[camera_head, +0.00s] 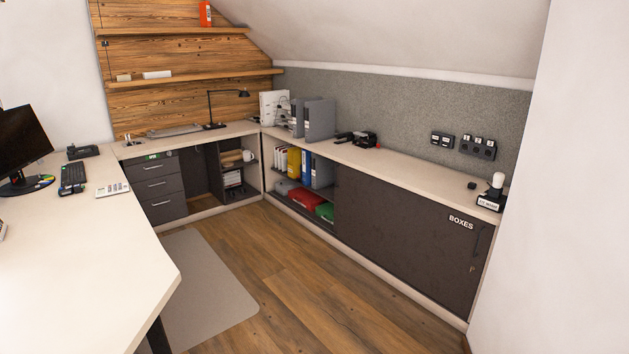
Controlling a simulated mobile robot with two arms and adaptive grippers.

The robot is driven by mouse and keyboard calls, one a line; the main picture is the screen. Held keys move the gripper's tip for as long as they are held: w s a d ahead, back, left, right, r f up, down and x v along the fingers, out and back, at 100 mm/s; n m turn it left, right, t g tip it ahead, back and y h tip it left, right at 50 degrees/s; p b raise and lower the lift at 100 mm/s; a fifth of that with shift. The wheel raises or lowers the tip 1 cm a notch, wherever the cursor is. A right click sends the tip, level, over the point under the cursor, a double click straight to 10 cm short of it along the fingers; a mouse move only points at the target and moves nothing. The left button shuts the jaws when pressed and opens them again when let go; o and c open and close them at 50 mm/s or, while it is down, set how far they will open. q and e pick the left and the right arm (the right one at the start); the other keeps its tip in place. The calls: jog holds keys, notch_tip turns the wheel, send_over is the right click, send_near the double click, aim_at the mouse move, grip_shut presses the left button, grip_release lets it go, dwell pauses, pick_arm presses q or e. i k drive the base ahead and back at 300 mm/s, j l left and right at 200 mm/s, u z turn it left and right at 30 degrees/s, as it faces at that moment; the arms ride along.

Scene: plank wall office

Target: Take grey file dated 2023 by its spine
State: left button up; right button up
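Two grey files stand upright on the counter along the grey panel, near the corner. The nearer, larger-looking grey file (320,120) shows its broad side. The other grey file (297,118) stands just left of it, with its spine facing the room. Another grey or pale blue file (321,172) stands on the open shelf below, beside a blue one. The spine labels are too small to read, so I cannot tell which is dated 2023. Neither of my grippers is in view.
Yellow binder (294,163), red box (305,199) and green box (325,211) are on the open shelves. Black devices (358,139) sit on the counter right of the files. A white desk (80,260) fills the left. The wooden floor (290,265) before the cabinets is clear.

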aim_at(318, 115)
jog(key=i+j, duration=0.1)
jog(key=i, duration=1.8)
jog(key=i+j, duration=0.15)
jog(key=i, duration=0.75)
jog(key=i+j+z, duration=0.15)
jog(key=i+j, duration=1.1)
jog(key=j, duration=0.15)
